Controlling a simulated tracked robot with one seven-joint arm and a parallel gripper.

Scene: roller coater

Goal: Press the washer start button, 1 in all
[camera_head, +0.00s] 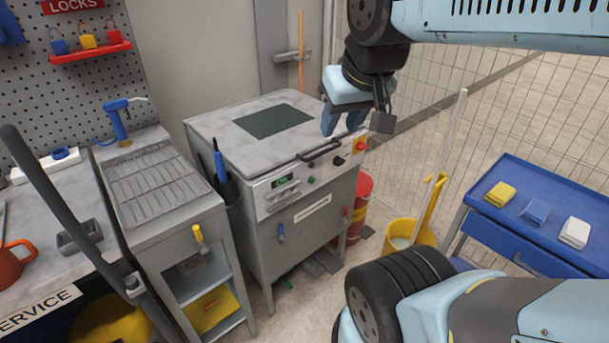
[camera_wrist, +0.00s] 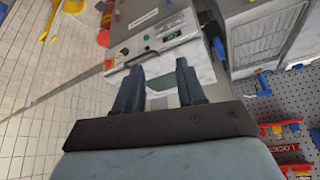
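The washer is a grey cabinet (camera_head: 292,230) with a sloped front control panel, standing in the middle of the head view. The panel carries a lit green display (camera_head: 285,182), a small green button (camera_head: 311,180), a black knob (camera_head: 338,161) and a red button on yellow (camera_head: 360,146). No label marks the start button that I can read. In the wrist view the green button (camera_wrist: 147,36) shows beyond my fingertips. My gripper (camera_head: 343,122) hangs above the right end of the panel, apart from it. Its two blue fingers (camera_wrist: 159,75) are spread with nothing between them.
A black handle (camera_head: 320,153) lies along the lid's front edge. A wire-rack bench (camera_head: 150,185) stands left. Mesh fencing runs behind.

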